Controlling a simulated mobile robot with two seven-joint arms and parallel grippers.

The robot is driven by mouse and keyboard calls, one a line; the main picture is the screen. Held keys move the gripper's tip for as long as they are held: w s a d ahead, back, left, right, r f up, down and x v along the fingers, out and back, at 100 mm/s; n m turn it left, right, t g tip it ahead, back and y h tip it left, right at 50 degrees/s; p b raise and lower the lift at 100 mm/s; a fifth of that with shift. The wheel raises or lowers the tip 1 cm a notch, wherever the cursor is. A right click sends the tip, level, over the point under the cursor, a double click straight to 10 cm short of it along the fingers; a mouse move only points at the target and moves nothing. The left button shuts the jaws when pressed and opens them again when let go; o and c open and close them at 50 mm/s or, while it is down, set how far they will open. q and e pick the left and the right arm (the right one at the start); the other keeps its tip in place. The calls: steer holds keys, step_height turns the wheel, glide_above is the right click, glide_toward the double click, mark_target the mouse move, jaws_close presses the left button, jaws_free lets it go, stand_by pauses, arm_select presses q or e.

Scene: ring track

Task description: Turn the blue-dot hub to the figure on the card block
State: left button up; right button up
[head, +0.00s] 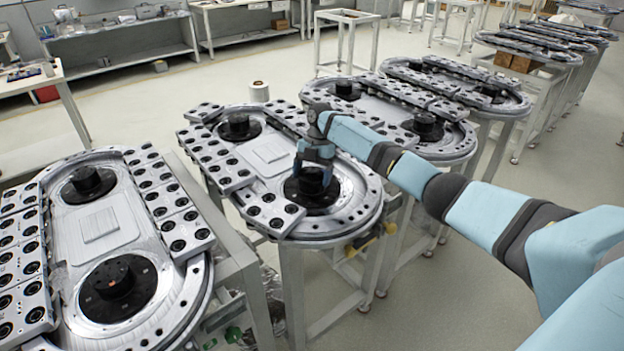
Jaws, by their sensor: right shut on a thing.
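My right arm reaches in from the right, and its blue gripper (314,168) points down onto a black hub (311,194) at the near end of the middle ring track (345,222). The gripper is shut on this hub's raised knob, which the fingers partly cover. I cannot make out a blue dot on it. Another black hub (238,127) stands at the far end of the same track. I cannot pick out a card block or read any figure. My left gripper is not in view.
A ring track (60,262) with two black hubs stands at the near left; its near hub (112,284) has small reddish marks. More ring tracks (452,95) stand behind to the right. Workbenches (120,50) line the back wall. Open floor (230,77) lies between.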

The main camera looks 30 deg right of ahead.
steer(key=shift+n+g+h+b, duration=0.3)
steer(key=shift+n+h+b, duration=0.1)
steer(key=shift+n, duration=1.2)
steer(key=shift+g, duration=0.3)
steer(key=o, duration=0.8)
steer(key=shift+c, duration=0.2)
steer(key=shift+r, duration=0.1)
